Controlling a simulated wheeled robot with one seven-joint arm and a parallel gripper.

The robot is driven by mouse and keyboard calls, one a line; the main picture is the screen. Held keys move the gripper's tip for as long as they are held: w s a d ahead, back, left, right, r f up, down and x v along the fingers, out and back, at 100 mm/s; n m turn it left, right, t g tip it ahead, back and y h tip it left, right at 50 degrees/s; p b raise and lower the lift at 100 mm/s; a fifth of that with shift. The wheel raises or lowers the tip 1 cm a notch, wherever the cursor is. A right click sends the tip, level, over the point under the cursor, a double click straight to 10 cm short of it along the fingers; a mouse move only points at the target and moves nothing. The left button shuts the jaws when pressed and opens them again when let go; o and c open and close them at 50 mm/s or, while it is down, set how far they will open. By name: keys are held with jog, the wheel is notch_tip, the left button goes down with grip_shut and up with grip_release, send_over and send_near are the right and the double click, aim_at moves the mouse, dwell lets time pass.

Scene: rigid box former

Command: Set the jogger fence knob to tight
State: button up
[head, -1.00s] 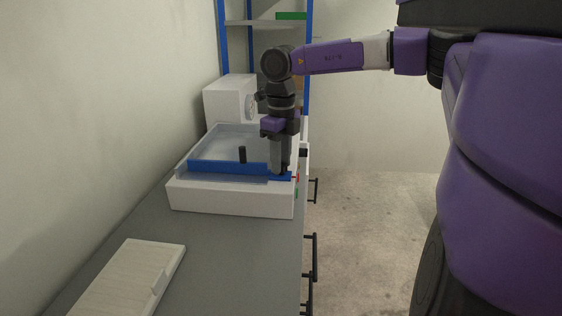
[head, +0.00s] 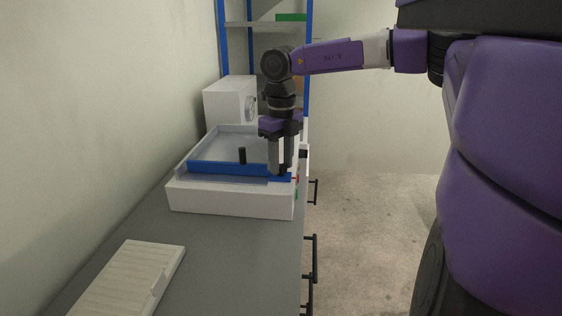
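The jogger is a white box-shaped machine with a shallow grey tray (head: 240,141) on top. The fence (head: 215,169) is a blue bar across the tray's near side, with a black upright post (head: 242,155) near its middle. A small dark knob (head: 282,171) shows at the fence's right end, partly hidden by my fingers. My gripper (head: 281,168) points straight down there, one finger to each side of the knob. A narrow gap shows between the fingers. I cannot tell whether they press on the knob. The knob's setting is not readable.
Red and green buttons (head: 296,194) sit on the machine's right side, close to my gripper. A white box with a dial (head: 230,100) stands behind. A pale ribbed board (head: 128,277) lies on the grey counter (head: 220,260) in front. Drawer handles (head: 314,257) stick out on the right.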

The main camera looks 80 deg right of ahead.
aim_at(282, 166)
jog(key=shift+o, duration=1.3)
notch_tip(282, 166, up, 8)
jog(key=p, duration=0.5)
jog(key=shift+p, duration=0.35)
jog(key=shift+f, duration=0.15)
